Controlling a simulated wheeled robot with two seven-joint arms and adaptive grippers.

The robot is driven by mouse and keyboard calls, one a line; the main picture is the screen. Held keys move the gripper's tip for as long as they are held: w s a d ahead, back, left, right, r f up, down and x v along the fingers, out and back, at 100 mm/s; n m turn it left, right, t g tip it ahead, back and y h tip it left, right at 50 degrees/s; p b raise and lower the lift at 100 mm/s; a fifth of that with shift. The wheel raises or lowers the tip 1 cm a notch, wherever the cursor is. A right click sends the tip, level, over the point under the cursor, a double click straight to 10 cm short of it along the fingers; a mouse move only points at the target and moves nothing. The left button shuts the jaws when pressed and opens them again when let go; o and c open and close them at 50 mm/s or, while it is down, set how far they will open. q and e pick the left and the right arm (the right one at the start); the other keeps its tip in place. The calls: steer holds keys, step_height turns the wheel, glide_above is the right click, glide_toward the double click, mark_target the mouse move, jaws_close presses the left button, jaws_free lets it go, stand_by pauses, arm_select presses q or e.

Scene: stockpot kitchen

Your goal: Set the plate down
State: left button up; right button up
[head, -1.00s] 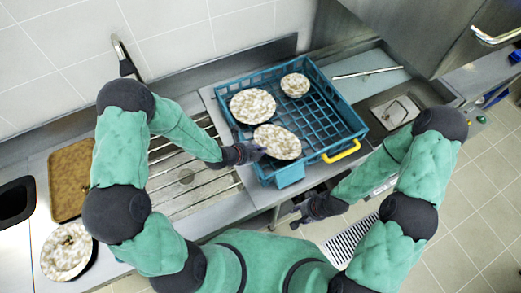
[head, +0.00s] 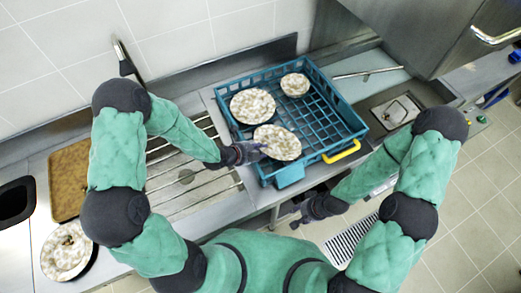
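A speckled cream plate (head: 279,143) lies at the front left of the blue dish rack (head: 335,118), level with the rack's grid as far as I can see. My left gripper (head: 257,150) is at the plate's left edge, over the rack's left side. Its fingers are small and dark here, and I cannot tell whether they still pinch the rim. My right gripper (head: 300,215) hangs low in front of the counter, away from the rack, and its finger state is unclear.
Two more speckled dishes, a plate (head: 252,106) and a smaller bowl (head: 295,85), sit in the rack behind. A yellow handle (head: 342,151) marks the rack's front. A slatted drainboard (head: 190,170) lies left.

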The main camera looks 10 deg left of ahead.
arm_select(q)
steer(key=v, duration=1.1)
steer(key=shift+p, duration=0.35)
